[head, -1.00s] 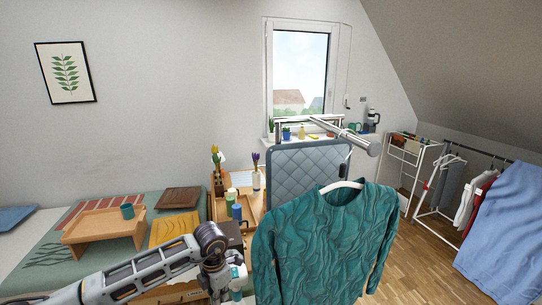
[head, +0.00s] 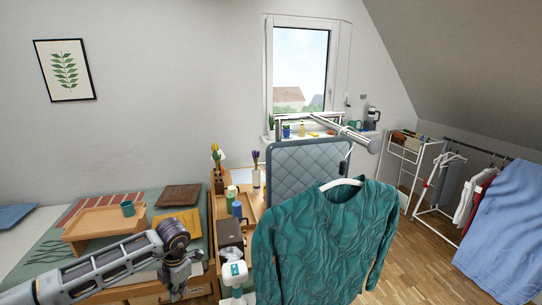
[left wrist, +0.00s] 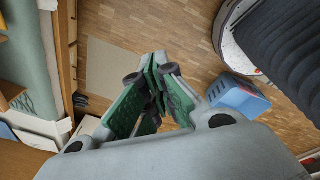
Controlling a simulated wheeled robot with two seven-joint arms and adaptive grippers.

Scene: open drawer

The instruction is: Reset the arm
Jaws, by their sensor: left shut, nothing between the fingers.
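My left gripper (head: 178,284) hangs at the lower left of the head view, its jaws pointing down, in front of the bed and left of the desk. In the left wrist view its green-padded fingers (left wrist: 156,92) are together with nothing between them, above the wooden floor. The gripper looks apart from the furniture. My right gripper is not in view.
The desk (head: 257,208) holds a dark box (head: 229,232) and several small items. A teal sweater (head: 325,245) hangs close in front on the right. The bed carries a wooden tray (head: 105,222). A blue bin (left wrist: 238,97) stands on the floor.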

